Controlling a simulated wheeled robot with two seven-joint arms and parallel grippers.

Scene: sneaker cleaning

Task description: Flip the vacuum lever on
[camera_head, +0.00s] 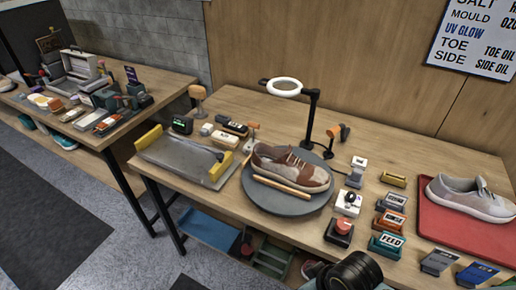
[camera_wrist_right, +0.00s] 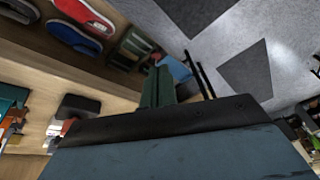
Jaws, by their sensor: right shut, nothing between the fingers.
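A small lever with an orange knob (camera_head: 252,127) stands behind the round turntable (camera_head: 262,203), by the metal tray. No readable label shows which one is the vacuum lever. A brown and cream sneaker (camera_head: 290,166) rests on the turntable under the ring lamp. My right arm shows as a black round part at the bottom edge of the head view. In the right wrist view my right gripper (camera_wrist_right: 175,125) fills the lower part, shut and empty, with its fingertips hard to make out. My left gripper is not in view.
A ring lamp (camera_head: 284,87) overhangs the turntable. A metal tray (camera_head: 181,160) with yellow ends lies left. Several small labelled blocks, including the green FEED block (camera_head: 386,244), crowd the right. A grey shoe sits on a red mat (camera_head: 452,238). Shelves run below the table.

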